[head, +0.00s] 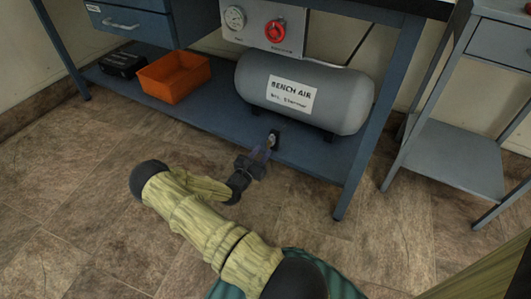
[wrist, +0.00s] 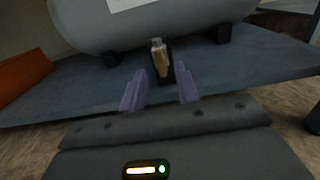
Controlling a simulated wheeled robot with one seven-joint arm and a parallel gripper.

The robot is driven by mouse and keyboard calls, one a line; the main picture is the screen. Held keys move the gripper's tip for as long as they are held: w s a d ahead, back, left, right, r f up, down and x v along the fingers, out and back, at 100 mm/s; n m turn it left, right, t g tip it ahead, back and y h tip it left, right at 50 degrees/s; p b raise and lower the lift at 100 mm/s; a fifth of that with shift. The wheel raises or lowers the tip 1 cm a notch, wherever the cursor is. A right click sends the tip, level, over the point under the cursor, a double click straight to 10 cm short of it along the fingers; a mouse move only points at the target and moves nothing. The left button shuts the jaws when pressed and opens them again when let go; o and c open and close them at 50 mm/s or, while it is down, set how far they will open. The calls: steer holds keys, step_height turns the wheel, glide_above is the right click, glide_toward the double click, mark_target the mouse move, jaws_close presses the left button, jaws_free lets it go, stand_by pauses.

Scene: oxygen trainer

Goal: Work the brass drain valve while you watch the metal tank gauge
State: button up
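The grey tank (head: 345,103), labelled "BENCH AIR", lies on the blue lower shelf of the bench. The small brass drain valve (head: 271,141) is on a dark mount at the shelf's front, below the tank. In the wrist view the valve (wrist: 159,62) stands upright, centred between my fingertips with a gap on each side. My gripper (head: 263,152) reaches up to it from the front and is open (wrist: 160,80). I cannot tell how deep the valve sits between the fingers. The round gauge (head: 235,18) is on a light panel above the tank; its reading is too small to make out.
A red knob (head: 275,31) is on the panel right of the gauge. An orange bin (head: 174,77) and a black case (head: 122,65) sit on the shelf at left. A grey side table (head: 455,165) stands at right. The tiled floor (head: 80,210) in front is clear.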

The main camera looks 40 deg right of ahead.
mark_target(268, 145)
steer(key=shift+b+x, duration=0.55)
steer(key=shift+x, duration=0.7)
steer(key=shift+w+d, duration=0.15)
steer(key=shift+d, duration=0.25)
jaws_close()
